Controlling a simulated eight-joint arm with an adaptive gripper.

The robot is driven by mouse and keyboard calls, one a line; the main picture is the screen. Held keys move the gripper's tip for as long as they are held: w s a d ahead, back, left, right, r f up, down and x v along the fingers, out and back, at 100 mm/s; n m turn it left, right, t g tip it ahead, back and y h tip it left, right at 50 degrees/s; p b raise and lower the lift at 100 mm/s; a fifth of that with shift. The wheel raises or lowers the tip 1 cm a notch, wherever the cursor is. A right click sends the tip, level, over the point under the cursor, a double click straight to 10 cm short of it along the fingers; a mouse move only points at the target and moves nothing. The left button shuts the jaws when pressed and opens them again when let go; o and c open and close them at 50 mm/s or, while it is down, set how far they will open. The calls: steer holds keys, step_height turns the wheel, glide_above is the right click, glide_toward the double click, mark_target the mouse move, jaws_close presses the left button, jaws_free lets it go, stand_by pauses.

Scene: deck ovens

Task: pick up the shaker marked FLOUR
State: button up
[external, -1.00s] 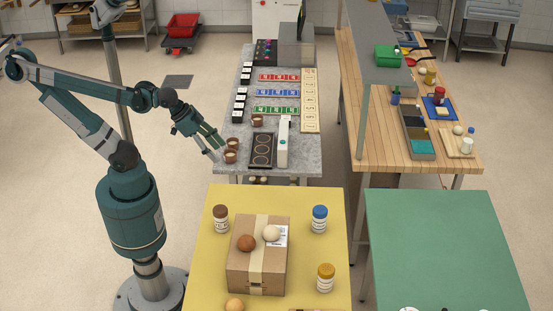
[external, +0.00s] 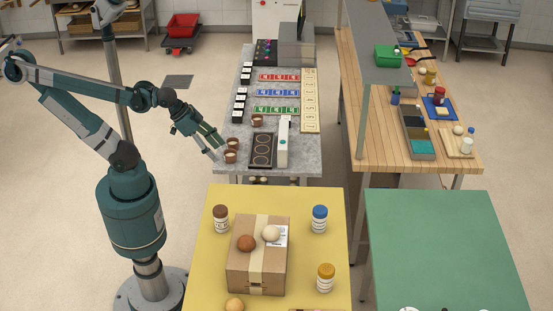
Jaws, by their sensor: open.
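Three small shakers stand upright on the yellow table (external: 204,285) around a cardboard box. One has a brown lid (external: 221,219) and stands at the box's back left. One has a blue lid (external: 319,219) and stands at the back right. One has an orange-brown lid (external: 325,278) and stands at the front right. Their labels are too small for me to tell which reads FLOUR. My gripper (external: 216,150) is open and empty. It hangs beside the left edge of the grey counter, near the brown cups, behind and above the yellow table and apart from all three shakers.
The taped cardboard box (external: 257,275) fills the yellow table's middle, with a brown ball (external: 246,243) and a cream ball (external: 271,233) on top. Another ball (external: 235,304) lies in front. Brown cups (external: 231,156) stand on the grey counter (external: 308,168). The green table (external: 440,240) is mostly clear.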

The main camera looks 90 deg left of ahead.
steer(key=shift+o, duration=0.2)
steer(key=shift+w, duration=0.15)
stand_by(0.6)
steer(key=m+g+h, duration=0.2)
steer(key=m+g, duration=0.1)
steer(key=m, duration=0.4)
glide_above(320, 208)
steer(key=s+a, duration=0.2)
steer(key=s, duration=0.8)
step_height(320, 208, down, 11)
steer(key=w+f, duration=0.3)
steer(key=f, duration=0.1)
steer(key=w+d+f+m+h, duration=0.1)
steer(key=w+f, duration=0.2)
steer(key=f, duration=0.1)
steer(key=w+d+f+m+g+b, duration=0.1)
steer(key=w+f, duration=0.2)
steer(key=f, duration=0.1)
steer(key=shift+w, duration=0.15)
steer(key=shift+w+f+m, duration=0.25)
steer(key=shift+f+m, duration=0.05)
steer(key=shift+f, duration=0.15)
steer(key=shift+d+f, duration=0.1)
